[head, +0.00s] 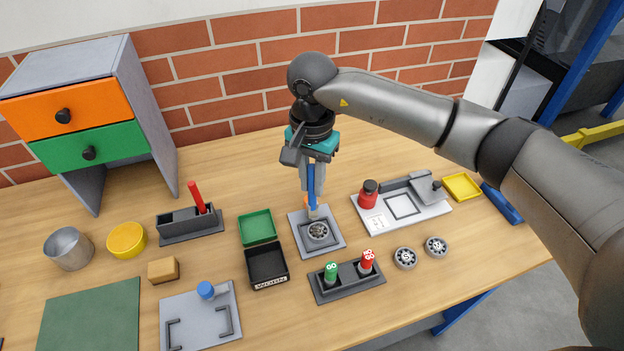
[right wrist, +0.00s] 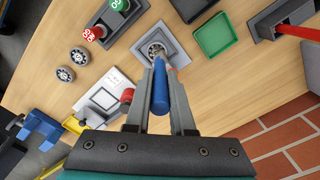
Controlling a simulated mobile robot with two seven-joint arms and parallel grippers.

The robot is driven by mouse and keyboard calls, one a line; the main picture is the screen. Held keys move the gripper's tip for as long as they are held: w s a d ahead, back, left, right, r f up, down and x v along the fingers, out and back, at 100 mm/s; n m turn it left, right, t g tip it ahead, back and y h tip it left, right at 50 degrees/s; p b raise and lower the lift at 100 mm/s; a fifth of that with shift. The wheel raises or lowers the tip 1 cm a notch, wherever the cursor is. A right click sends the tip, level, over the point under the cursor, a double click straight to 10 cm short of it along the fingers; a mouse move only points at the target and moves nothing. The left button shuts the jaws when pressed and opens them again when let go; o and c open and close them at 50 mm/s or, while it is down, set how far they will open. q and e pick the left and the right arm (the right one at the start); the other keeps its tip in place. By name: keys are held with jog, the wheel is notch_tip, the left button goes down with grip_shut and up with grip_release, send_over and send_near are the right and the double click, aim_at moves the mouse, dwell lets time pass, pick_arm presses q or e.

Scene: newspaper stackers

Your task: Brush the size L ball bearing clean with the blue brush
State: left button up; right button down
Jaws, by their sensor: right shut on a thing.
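My right gripper (head: 313,188) is shut on the blue brush (head: 311,178), which it holds upright with the bristles down. A ball bearing (head: 318,232) lies on the square grey plate (head: 334,245). The brush tip is at the bearing's far edge; I cannot tell whether it touches. The right wrist view shows the blue brush handle (right wrist: 160,95) between the fingers and the bearing (right wrist: 156,50) beyond it. Two other bearings lie on the table, one (head: 405,258) left of the other (head: 437,247). Their size marks are too small to read surely. My left gripper is out of view.
A holder (head: 348,291) with green and red gauges stands in front of the plate. A black box (head: 266,266) and green tray (head: 257,227) lie left of it. Bare wood lies between.

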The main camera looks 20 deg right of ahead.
aim_at(316, 207)
jog(key=shift+f+b, duration=0.35)
jog(key=shift+b, duration=0.1)
notch_tip(316, 207, down, 7)
jog(key=b, duration=0.6)
jog(key=shift+b, duration=0.3)
jog(key=shift+f, duration=0.15)
jog(key=shift+d, duration=0.1)
jog(key=shift+d+b, duration=0.45)
jog(key=shift+d, duration=0.1)
jog(key=shift+a+f+b, duration=0.1)
jog(key=shift+a+b, duration=0.05)
jog(key=shift+b, duration=0.75)
dwell(0.8)
